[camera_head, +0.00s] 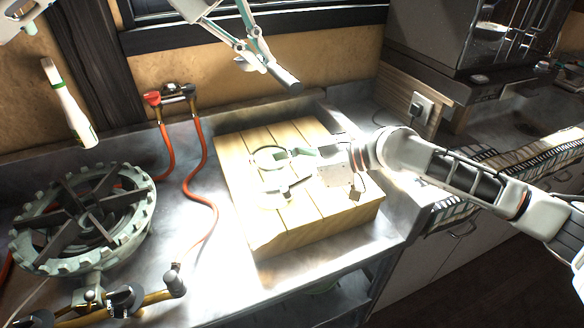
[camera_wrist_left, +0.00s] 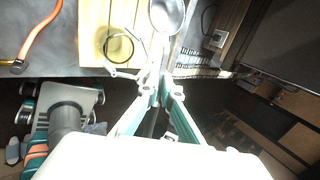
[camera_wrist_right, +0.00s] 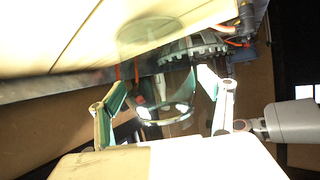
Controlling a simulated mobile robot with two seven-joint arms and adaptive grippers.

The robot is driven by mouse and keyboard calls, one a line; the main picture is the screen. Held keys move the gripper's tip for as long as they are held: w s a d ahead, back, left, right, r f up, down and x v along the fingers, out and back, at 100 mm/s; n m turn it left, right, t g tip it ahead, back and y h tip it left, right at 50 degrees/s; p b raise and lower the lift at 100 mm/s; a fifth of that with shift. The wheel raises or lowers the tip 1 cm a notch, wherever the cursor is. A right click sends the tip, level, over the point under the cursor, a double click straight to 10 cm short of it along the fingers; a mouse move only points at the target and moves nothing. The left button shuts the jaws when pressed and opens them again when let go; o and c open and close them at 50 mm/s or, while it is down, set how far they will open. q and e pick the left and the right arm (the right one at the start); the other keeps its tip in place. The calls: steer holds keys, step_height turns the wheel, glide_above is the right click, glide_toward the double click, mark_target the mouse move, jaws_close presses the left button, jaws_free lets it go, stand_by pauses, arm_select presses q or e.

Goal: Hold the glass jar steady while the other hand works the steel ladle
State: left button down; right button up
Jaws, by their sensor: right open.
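The clear glass jar (camera_head: 270,157) stands on the wooden board; its round rim shows in the head view. It also shows as a ring in the left wrist view (camera_wrist_left: 118,47). My right gripper (camera_head: 283,171) is open, with one finger on either side of the jar. In the right wrist view the see-through jar (camera_wrist_right: 166,100) sits between the spread fingers; contact cannot be told. My left gripper (camera_head: 259,62) is higher, above the back of the board, shut on the steel ladle (camera_head: 283,77). The ladle's bowl (camera_wrist_left: 167,14) shows beyond the fingertips in the left wrist view.
The slatted wooden board (camera_head: 325,210) sits on the steel counter. A round grey-green burner (camera_head: 85,215) is at left, with red hoses and a valve (camera_head: 175,95) beside it. A white bottle-like item (camera_head: 68,105) is at upper left. A wall socket (camera_head: 421,106) is behind right.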

steer(key=shift+w+a+f, duration=0.1)
steer(key=shift+a+f, duration=0.05)
steer(key=shift+a, duration=0.25)
steer(key=c, duration=1.5)
arm_select(q)
step_height(320, 180, down, 13)
stand_by(0.5)
steer(key=c, duration=2.2)
jaws_free()
steer(key=v, duration=1.2)
